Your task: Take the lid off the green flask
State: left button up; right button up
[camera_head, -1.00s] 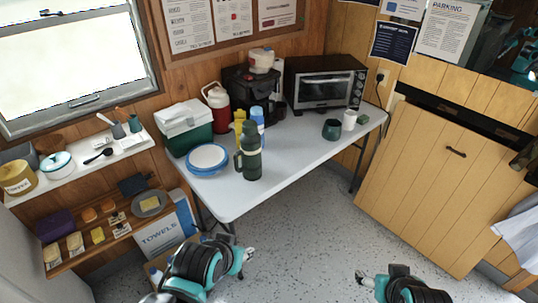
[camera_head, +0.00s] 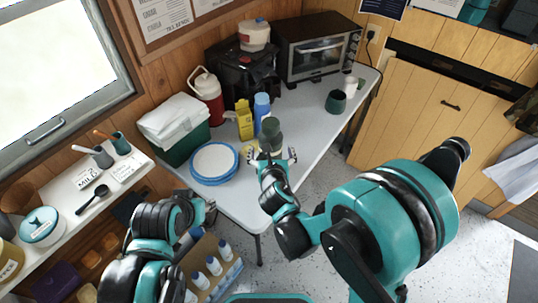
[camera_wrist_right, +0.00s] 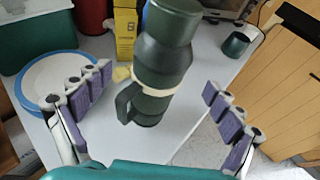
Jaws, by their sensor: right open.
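The green flask stands on the white table; its upper part, the lid (camera_head: 271,128), shows in the head view behind my right gripper (camera_head: 272,155). The right wrist view shows the flask upright between the spread fingers of my right gripper (camera_wrist_right: 158,105), which is open and appears not to touch it. There the dark green lid (camera_wrist_right: 162,60) sits above a cream band, and the body (camera_wrist_right: 150,104) has a handle on its left. My left gripper (camera_head: 208,212) is low at the left, in front of the table; its jaws are unclear.
Close behind and left of the flask stand a yellow carton (camera_head: 244,120), a blue bottle (camera_head: 262,107) and blue-rimmed plates (camera_head: 214,162). A green cooler (camera_head: 177,128), red jug (camera_head: 207,95) and oven (camera_head: 318,48) stand farther back.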

jog(key=b+x, duration=0.1)
jog(key=x, duration=0.2)
jog(key=f+b+x, duration=0.1)
jog(key=x, duration=0.2)
jog(key=shift+d+f, duration=0.1)
jog(key=shift+w+f+b, duration=0.1)
jog(key=shift+w+b, duration=0.2)
jog(key=c, duration=2)
